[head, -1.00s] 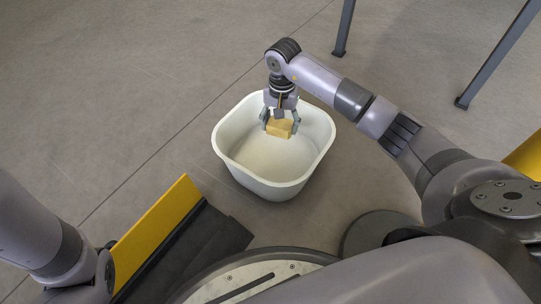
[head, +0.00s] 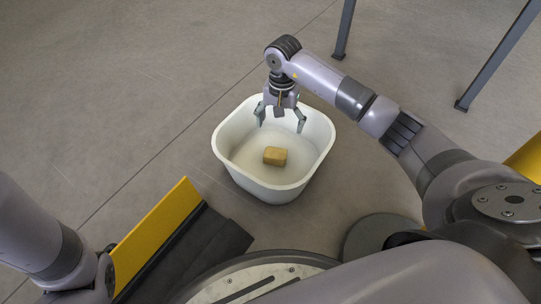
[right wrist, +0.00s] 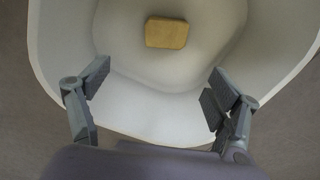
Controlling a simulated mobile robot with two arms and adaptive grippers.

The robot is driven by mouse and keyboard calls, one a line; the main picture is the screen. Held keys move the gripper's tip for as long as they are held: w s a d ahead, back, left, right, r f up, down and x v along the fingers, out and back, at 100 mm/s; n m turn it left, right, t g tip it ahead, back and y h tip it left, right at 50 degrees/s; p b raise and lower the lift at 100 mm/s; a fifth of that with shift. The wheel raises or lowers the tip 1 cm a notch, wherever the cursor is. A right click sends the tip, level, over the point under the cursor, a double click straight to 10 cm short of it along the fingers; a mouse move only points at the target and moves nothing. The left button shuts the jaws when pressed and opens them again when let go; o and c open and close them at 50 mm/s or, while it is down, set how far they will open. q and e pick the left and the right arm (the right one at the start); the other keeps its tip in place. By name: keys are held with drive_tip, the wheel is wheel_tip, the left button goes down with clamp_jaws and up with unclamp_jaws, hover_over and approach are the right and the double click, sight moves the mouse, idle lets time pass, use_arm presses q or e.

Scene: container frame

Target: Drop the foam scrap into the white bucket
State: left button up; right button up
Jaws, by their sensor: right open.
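The foam scrap (head: 275,156) is a small tan-yellow block lying on the floor of the white bucket (head: 228,150). The bucket is a wide, rounded-square tub standing on the floor. My right gripper (head: 280,122) is open and empty above the bucket's far part, apart from the scrap. In the right wrist view the scrap (right wrist: 166,32) lies inside the bucket (right wrist: 150,104), beyond the spread fingers (right wrist: 158,98). My left arm enters at the left of the head view, but its gripper is out of view.
Dark metal legs (head: 344,30) stand on the floor behind the bucket and at the upper right (head: 497,58). The grey floor (head: 130,80) left of the bucket is clear.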

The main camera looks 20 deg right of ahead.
wheel_tip(320, 180, up, 11)
drive_tip(key=shift+f, duration=0.2)
idle(0.4)
